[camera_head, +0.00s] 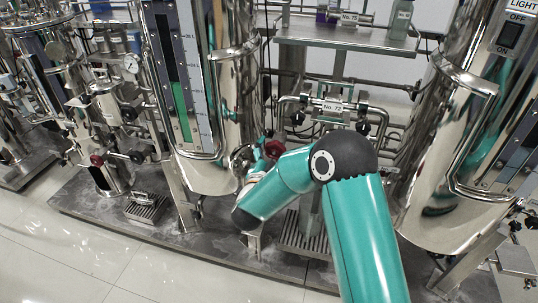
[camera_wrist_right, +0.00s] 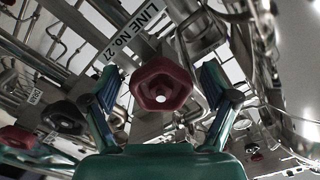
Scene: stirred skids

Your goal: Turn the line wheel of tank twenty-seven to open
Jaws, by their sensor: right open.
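A dark red, faceted line wheel (camera_wrist_right: 162,84) is in the middle of the right wrist view. My right gripper (camera_wrist_right: 160,76) is open, with one teal finger on each side of the wheel and a visible gap on both sides. My right forearm hides most of the gripper there. My left gripper is not in view.
Another red wheel (camera_head: 97,160) is on the skid further left. A black knob (camera_wrist_right: 62,117) is left of the right gripper. Pipework labelled No. 72 (camera_head: 333,106) is behind my elbow. A second tank (camera_head: 440,165) stands at right. The tiled floor (camera_head: 90,255) in front is clear.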

